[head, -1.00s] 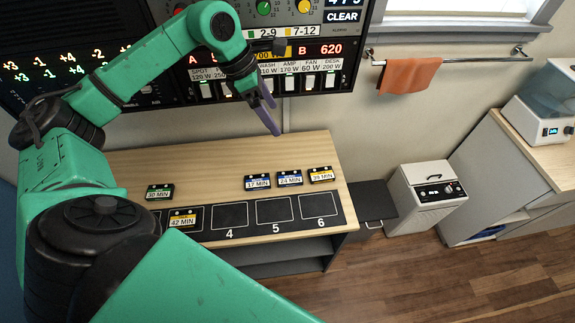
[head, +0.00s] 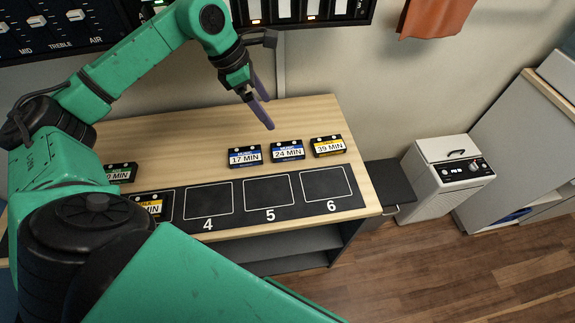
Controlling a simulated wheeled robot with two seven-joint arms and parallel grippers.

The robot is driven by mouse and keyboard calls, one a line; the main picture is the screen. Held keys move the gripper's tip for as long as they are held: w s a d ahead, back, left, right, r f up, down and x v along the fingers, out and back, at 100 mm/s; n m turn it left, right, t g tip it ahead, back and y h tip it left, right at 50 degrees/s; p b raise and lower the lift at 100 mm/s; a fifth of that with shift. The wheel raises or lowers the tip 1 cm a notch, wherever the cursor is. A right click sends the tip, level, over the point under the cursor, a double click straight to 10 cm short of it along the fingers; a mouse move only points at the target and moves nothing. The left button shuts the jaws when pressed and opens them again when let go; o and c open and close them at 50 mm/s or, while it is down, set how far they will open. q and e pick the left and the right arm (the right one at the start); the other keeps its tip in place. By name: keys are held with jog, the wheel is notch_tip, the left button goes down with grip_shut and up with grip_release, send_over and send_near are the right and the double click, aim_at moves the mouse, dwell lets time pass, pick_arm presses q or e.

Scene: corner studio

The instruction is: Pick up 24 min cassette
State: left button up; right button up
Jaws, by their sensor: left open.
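The 24 min cassette (head: 287,151), dark with a blue band and a white label, lies on the wooden bench top (head: 190,137). It sits between the 17 min cassette (head: 244,156) on its left and the 39 min cassette (head: 328,146) on its right. My left gripper (head: 262,112) is open and empty, its purple fingers pointing down above the bench, up and to the left of the 24 min cassette and apart from it. My right gripper is not in view.
A black strip with outlined slots 4 (head: 208,201), 5 (head: 269,194) and 6 (head: 326,186) runs along the bench's front. Two more cassettes, one green (head: 121,173) and one yellow (head: 151,206), are partly hidden by my left arm. A white-grey box unit (head: 447,180) stands at right.

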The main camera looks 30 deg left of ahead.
pick_arm(q)
jog(key=f, duration=0.2)
jog(key=p, duration=0.4)
send_near(289, 149)
jog(key=x, duration=0.7)
jog(key=shift+w+d+f, duration=0.15)
jog(key=shift+f, duration=0.2)
jog(key=shift+w+f, duration=0.1)
jog(key=shift+f, duration=0.25)
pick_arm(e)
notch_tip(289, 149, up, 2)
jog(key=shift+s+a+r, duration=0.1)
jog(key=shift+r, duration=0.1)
pick_arm(q)
jog(key=shift+f, duration=0.2)
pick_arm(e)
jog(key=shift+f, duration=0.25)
pick_arm(q)
jog(key=c, duration=1.4)
